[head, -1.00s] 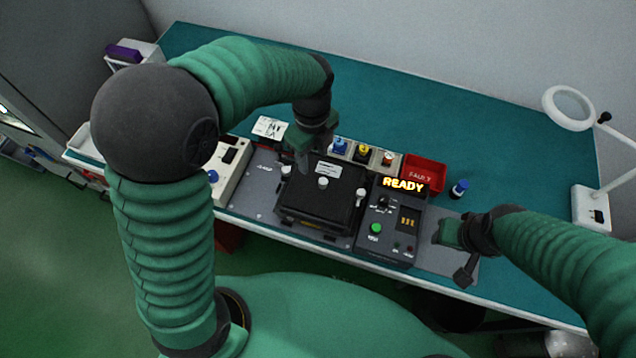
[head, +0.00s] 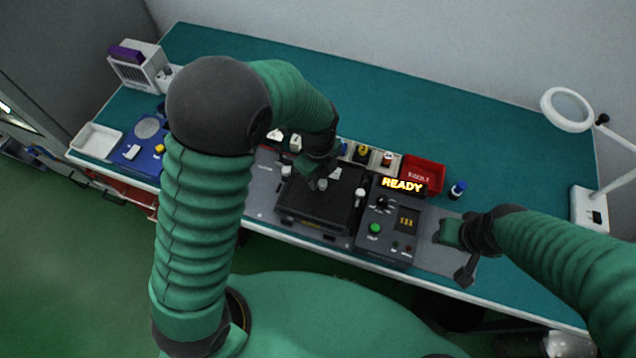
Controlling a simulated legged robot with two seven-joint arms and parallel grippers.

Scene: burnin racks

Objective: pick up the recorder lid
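The recorder lid (head: 338,203) is the black top of a dark box at the middle front of the table, with a pale label and a small light knob (head: 322,184) near its centre. My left gripper (head: 317,178) points down over the lid, close to the knob. Its fingers look apart, with the knob at their tips; I cannot tell whether they touch it. My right gripper (head: 445,234) is low at the right, beside the control box, and its fingers are too unclear to read.
The control box (head: 393,222) with a lit READY sign stands just right of the recorder. A red bin (head: 423,174) and a blue-capped bottle (head: 457,190) are behind it. A lamp (head: 568,109) stands at the right. The back of the table is clear.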

